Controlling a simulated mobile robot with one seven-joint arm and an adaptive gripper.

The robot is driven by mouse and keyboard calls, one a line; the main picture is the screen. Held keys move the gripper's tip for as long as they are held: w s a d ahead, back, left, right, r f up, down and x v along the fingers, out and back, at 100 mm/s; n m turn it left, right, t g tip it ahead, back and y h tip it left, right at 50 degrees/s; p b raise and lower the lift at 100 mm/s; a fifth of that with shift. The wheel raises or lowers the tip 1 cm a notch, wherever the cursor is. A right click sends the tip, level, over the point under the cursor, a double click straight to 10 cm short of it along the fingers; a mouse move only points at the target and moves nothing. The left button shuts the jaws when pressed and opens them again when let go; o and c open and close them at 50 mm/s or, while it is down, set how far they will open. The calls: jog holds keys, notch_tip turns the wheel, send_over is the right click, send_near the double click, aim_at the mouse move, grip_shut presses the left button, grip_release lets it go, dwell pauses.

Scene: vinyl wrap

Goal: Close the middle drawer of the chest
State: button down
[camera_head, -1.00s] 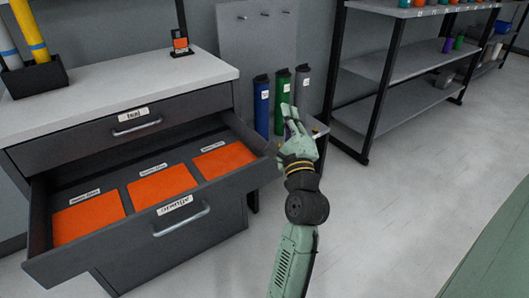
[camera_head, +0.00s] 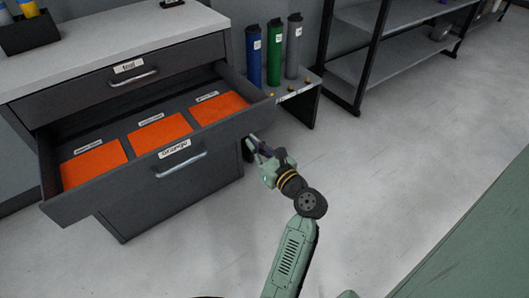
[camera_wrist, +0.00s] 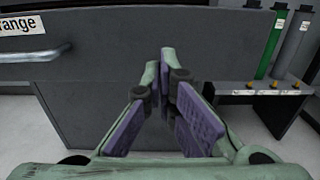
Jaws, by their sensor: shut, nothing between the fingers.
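The chest (camera_head: 205,200) is dark grey with a pale top, at the left in the head view. Its middle drawer (camera_head: 225,127) is pulled far out, with orange sheets inside and a front label ending in "range". The drawer's handle (camera_head: 180,166) is a silver bar. My gripper (camera_head: 252,143) is shut and empty near the right end of the drawer front. In the wrist view my fingertips (camera_wrist: 166,62) point at the right part of that front (camera_wrist: 110,50), well right of the handle; I cannot tell whether they touch it.
The top drawer (camera_head: 90,88) looks shut. Blue, green and grey rolls (camera_head: 274,55) stand on a small stand (camera_head: 305,95) close to the right of the chest. A metal shelf rack (camera_head: 375,60) stands behind at the right. The floor (camera_head: 400,170) in front is clear.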

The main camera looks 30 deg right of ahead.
aim_at(238, 129)
jog(key=shift+w+a+p, duration=0.1)
jog(key=shift+w+p, duration=0.25)
jog(key=shift+w, duration=2.25)
